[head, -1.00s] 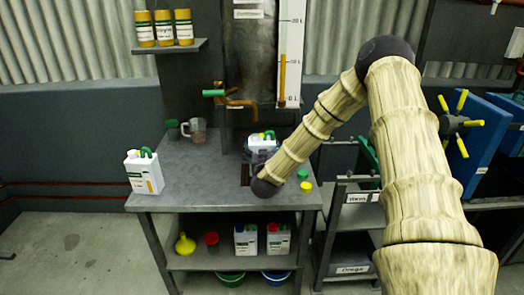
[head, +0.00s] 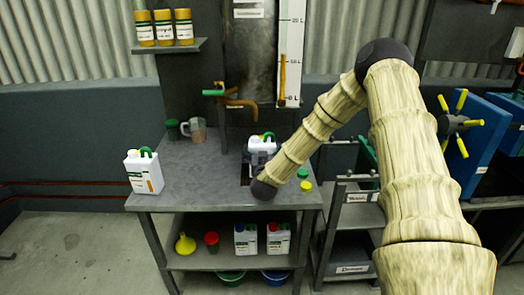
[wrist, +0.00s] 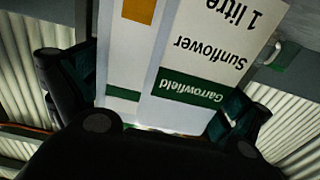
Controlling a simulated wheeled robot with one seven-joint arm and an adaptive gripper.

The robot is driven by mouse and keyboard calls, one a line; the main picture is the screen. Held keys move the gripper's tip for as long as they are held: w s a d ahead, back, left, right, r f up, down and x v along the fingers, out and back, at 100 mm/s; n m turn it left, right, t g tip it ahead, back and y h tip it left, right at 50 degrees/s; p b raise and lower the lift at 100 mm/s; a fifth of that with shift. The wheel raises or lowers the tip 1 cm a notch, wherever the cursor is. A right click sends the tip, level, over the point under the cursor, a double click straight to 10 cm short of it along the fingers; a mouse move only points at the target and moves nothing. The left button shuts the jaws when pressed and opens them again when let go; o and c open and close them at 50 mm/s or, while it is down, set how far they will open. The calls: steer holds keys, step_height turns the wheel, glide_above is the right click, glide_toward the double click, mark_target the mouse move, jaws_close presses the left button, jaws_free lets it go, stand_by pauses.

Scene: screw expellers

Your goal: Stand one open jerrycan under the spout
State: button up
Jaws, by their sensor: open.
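A white jerrycan (head: 262,145) with a green handle stands on or just above the bench, below and right of the orange-brown spout (head: 240,102) in the head view. Its lower part is partly hidden by my arm's end and gripper. In the wrist view my gripper (wrist: 150,92) is open, with one finger on each side of this jerrycan (wrist: 205,60); its "Garrowfield Sunflower 1 litre" label appears upside down. I cannot tell whether the fingers touch it or whether its mouth is uncapped. Another white jerrycan (head: 143,174) stands upright at the bench's left front.
The bench (head: 200,180) has free room at its middle left. A green cap (head: 302,173) and yellow cap (head: 306,186) lie at right. A clear jug (head: 197,130) stands at the back. The lower shelf holds a yellow funnel (head: 185,244) and two jerrycans.

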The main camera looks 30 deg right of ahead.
steer(key=v, duration=1.1)
steer(key=shift+s+a+b, duration=0.25)
steer(key=shift+s+b, duration=0.05)
steer(key=shift+s, duration=0.05)
